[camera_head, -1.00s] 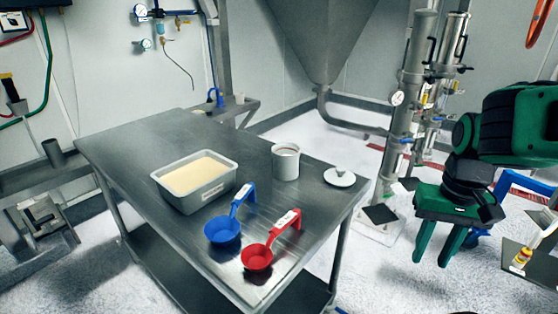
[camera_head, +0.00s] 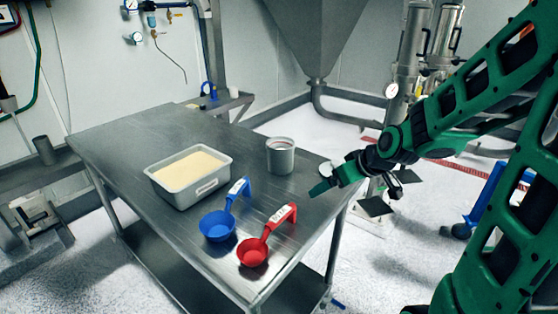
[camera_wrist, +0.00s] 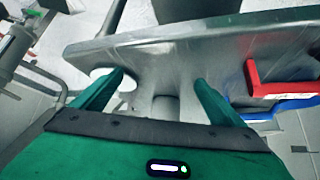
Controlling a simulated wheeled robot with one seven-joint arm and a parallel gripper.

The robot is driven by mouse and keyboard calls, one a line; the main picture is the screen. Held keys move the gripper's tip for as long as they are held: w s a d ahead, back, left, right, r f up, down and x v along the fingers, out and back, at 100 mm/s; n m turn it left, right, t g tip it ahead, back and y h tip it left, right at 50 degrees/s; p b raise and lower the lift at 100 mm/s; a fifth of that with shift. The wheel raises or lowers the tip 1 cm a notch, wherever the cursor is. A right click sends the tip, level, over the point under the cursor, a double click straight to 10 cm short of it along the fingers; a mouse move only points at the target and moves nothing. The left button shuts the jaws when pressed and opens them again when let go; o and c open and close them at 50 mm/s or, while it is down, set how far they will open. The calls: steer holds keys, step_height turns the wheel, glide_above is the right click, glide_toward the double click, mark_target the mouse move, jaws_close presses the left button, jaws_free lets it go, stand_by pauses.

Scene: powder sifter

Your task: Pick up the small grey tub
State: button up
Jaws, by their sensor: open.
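The small grey tub (camera_head: 281,158) is a round, upright, open-topped cylinder at the back right of the steel table (camera_head: 130,150). My gripper (camera_head: 319,189) is open and empty at the table's right edge, to the right of and nearer than the tub, apart from it. In the wrist view my two green fingers are spread wide, with the gripper (camera_wrist: 158,82) over bare steel. A grey rounded shape low between them looks like the tub (camera_wrist: 165,107), partly hidden by the gripper body.
A rectangular grey container (camera_head: 190,190) of pale powder stands left of the tub. A blue scoop (camera_head: 217,227) and a red scoop (camera_head: 253,252) lie in front. A white disc (camera_wrist: 104,73) shows behind the left finger in the wrist view. The table's back left is clear.

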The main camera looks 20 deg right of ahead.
mark_target(271, 141)
steer(key=w+a+r+t+y, duration=0.1)
steer(key=w+a, duration=0.1)
steer(key=w, duration=0.1)
steer(key=w+a+r+n+t, duration=0.1)
steer(key=w+a+t, duration=0.1)
steer(key=w, duration=0.2)
steer(key=w+a+r+t+y, duration=0.1)
steer(key=w+a+t, duration=0.1)
steer(key=w, duration=0.2)
steer(key=shift+w+a+n+y, duration=0.25)
steer(key=shift+a+n+y, duration=0.05)
steer(key=shift+n, duration=0.1)
steer(key=x, duration=1)
steer(key=shift+w+r, duration=0.2)
steer(key=shift+w, duration=0.15)
steer(key=c, duration=1.4)
steer(key=shift+o, duration=0.2)
steer(key=shift+r, duration=0.1)
steer(key=shift+r, duration=0.5)
steer(key=r, duration=0.1)
steer(key=a+r, duration=0.1)
steer(key=r, duration=0.1)
steer(key=shift+s+r, duration=0.25)
steer(key=shift+r, duration=0.1)
steer(key=s+a+r, duration=0.6)
steer(key=a, duration=0.2)
steer(key=shift+a, duration=0.35)
steer(key=shift+r, duration=0.1)
